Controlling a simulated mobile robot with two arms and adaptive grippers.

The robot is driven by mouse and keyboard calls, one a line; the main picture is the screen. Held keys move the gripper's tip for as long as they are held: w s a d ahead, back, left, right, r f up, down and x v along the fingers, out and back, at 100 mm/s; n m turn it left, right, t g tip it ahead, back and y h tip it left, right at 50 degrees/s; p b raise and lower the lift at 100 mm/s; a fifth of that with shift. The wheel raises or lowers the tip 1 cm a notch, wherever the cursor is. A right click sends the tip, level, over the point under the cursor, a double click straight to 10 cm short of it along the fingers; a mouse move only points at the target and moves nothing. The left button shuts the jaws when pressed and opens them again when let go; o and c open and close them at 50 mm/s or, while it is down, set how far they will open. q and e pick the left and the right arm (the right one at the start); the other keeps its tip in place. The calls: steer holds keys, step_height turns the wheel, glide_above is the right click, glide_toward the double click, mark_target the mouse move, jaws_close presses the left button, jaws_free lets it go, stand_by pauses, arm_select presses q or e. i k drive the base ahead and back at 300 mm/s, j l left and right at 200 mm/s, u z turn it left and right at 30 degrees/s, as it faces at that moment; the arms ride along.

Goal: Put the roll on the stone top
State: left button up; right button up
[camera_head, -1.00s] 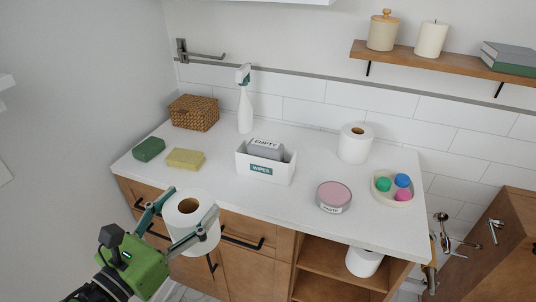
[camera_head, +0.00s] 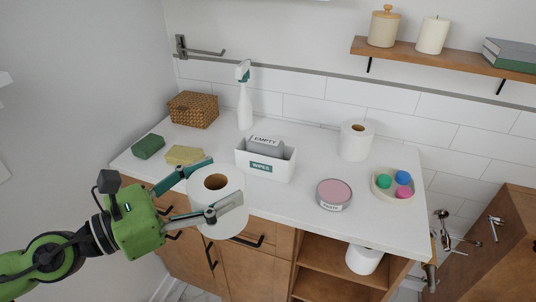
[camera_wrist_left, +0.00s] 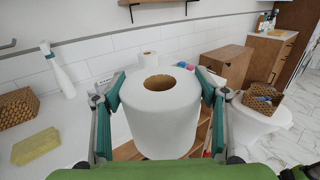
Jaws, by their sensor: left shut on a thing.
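My left gripper (camera_head: 205,192) is shut on a white paper roll (camera_head: 217,199), one finger on each side. The roll is upright, with its brown core hole facing up. In the head view it shows over the front edge of the white stone top (camera_head: 300,200); I cannot tell whether it touches it. The left wrist view shows the held roll (camera_wrist_left: 160,115) between the two fingers. A second roll (camera_head: 356,141) stands on the stone top at the back right. A third roll (camera_head: 364,259) sits in the open shelf below. My right gripper is not in view.
On the stone top are a wicker basket (camera_head: 193,109), green block (camera_head: 148,146), yellow sponge (camera_head: 184,155), spray bottle (camera_head: 245,105), wipes box (camera_head: 265,168), pink tin (camera_head: 334,193) and a dish (camera_head: 383,193) of coloured balls. The stretch before the wipes box and tin is clear.

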mark_target(226, 144)
steer(key=i, duration=0.95)
